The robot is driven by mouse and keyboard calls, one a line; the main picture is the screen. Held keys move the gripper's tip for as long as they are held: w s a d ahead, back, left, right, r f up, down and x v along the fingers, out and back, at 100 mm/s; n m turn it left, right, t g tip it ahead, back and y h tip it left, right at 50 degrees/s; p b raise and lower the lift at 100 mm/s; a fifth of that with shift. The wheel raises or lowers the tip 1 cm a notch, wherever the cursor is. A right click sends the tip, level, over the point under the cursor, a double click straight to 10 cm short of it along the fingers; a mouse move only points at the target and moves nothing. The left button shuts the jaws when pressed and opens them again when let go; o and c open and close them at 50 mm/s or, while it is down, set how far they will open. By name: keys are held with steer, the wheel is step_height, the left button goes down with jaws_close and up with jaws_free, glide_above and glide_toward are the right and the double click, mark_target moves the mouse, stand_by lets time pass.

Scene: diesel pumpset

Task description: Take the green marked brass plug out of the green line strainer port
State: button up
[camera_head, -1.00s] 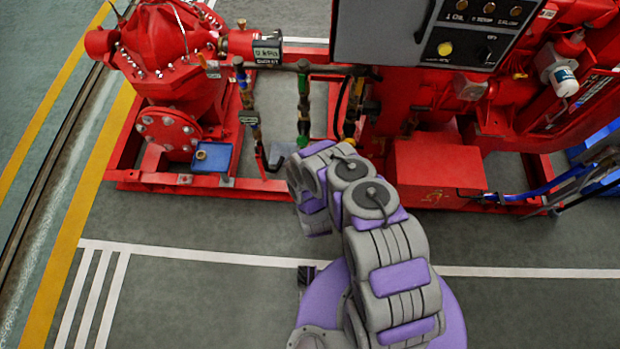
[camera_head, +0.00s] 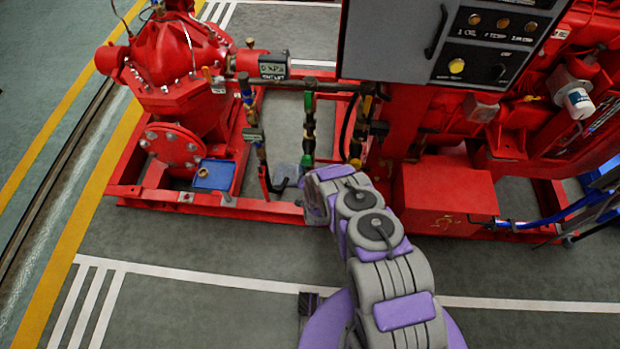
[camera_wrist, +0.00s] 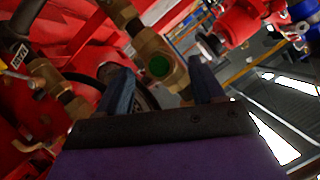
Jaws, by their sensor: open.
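In the wrist view a brass fitting carries a round green face, which looks like the green marked brass plug (camera_wrist: 158,67) in its strainer port (camera_wrist: 151,48). My gripper (camera_wrist: 163,75) is open, with one dark blue finger on each side of the green face in the picture. I cannot tell how far the fingertips are from it, and no contact is seen. In the head view the green-banded line (camera_head: 309,130) stands upright between the red pump and the engine. My arm's end is at its foot; the jaws and the plug cannot be made out there.
A grey control panel (camera_head: 400,45) overhangs at right.

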steer(key=shift+w+f, duration=0.1)
steer(key=shift+w, duration=0.4)
steer(key=shift+a, duration=0.1)
steer(key=shift+c, duration=0.3)
steer(key=c, duration=1)
steer(key=o, duration=1.1)
steer(key=shift+c, duration=0.2)
steer(key=p+v, duration=0.5)
steer(key=v, duration=1.2)
steer(key=shift+s, duration=0.25)
